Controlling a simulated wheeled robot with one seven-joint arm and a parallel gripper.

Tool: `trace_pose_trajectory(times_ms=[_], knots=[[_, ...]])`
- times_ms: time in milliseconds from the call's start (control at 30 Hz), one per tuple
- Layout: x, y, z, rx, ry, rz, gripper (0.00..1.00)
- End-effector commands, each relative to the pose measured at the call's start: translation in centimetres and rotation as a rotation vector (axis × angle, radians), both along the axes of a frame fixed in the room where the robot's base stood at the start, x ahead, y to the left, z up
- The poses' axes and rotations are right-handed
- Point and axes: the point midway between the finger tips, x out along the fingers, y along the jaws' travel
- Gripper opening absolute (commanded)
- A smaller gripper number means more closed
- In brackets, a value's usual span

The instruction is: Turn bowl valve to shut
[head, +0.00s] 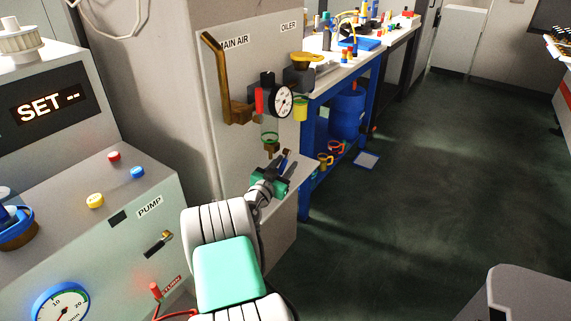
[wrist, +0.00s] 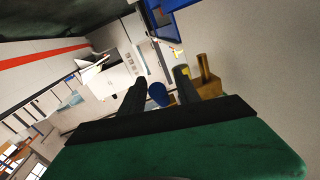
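The air unit on the grey panel has a clear bowl (head: 270,132) with a brass fitting (head: 269,148) at its bottom. My gripper (head: 286,157) is just below and right of this fitting, with green body and dark fingers. In the wrist view the two fingers (wrist: 160,84) stand apart. A small blue piece (wrist: 157,94) shows between them, with a gap on both sides; it looks like the valve's handle, but I cannot tell surely. A brass block with an upright stub (wrist: 207,82) lies just right of the right finger. Whether any finger touches is unclear.
A brass lever (head: 214,60) marked MAIN AIR stands above left. A dial gauge (head: 281,101) and a yellow oiler cup (head: 300,108) are close above my gripper. A blue bench (head: 305,150) stands behind; the floor (head: 420,190) at right is clear.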

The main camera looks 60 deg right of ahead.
Motion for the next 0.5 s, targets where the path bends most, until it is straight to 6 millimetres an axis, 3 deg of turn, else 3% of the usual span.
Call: trace_pose_trajectory(times_ms=[333,500], knots=[[-0.06,-0.91,-0.03,0.001,0.000,0.000,0.38],[-0.07,-0.91,-0.02,0.001,0.000,-0.001,0.24]])
